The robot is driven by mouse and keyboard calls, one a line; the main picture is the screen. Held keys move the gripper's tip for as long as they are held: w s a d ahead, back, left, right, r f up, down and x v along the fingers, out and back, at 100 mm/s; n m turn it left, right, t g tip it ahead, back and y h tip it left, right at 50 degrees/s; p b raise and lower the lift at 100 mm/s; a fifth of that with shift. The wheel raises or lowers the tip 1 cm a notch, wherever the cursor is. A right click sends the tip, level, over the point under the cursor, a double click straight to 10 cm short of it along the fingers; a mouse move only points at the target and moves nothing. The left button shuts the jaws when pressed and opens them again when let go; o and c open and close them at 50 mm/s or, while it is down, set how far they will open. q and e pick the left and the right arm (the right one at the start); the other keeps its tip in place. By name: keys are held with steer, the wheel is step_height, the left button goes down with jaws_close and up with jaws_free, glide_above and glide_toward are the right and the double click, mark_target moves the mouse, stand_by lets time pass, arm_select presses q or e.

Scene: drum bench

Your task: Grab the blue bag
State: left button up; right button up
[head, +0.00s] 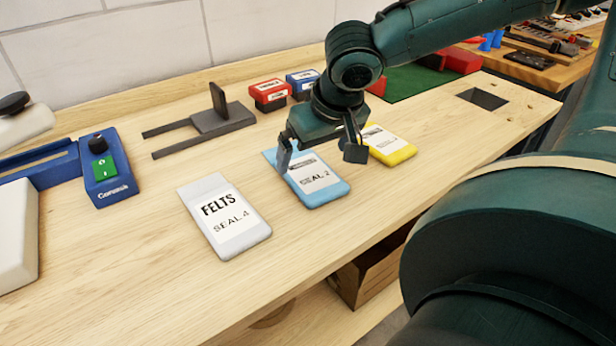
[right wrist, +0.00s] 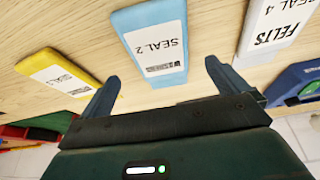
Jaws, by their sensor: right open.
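The blue bag (head: 323,186) lies flat on the wooden bench, with a white label reading SEAL 2. My right gripper (head: 320,152) is over the far end of the blue bag, pointing down, with its fingers apart. In the right wrist view, the blue bag (right wrist: 155,40) shows ahead of and between the two open fingertips (right wrist: 158,75), with nothing held. I cannot tell if the fingers touch the bag. The gripper hides part of the bag's far end in the head view. My left gripper is not in view.
A white bag (head: 245,242) marked FELTS SEAL 4 lies left of the blue bag, and a yellow bag (head: 400,154) lies right. A blue sealer (head: 107,175), a grey fork-shaped fixture (head: 215,118) and red (head: 268,95) and blue boxes (head: 302,82) stand farther back. Bare bench lies in front.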

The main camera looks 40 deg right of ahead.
mark_target(309, 172)
steer(key=x, duration=0.1)
steer(key=b+x, duration=0.1)
steer(key=x, duration=0.2)
steer(key=shift+s+f, duration=0.15)
steer(key=shift+s, duration=0.1)
steer(key=shift+w+f+b, duration=0.3)
steer(key=shift+f+b, duration=0.05)
steer(key=shift+f, duration=0.05)
steer(key=c, duration=1)
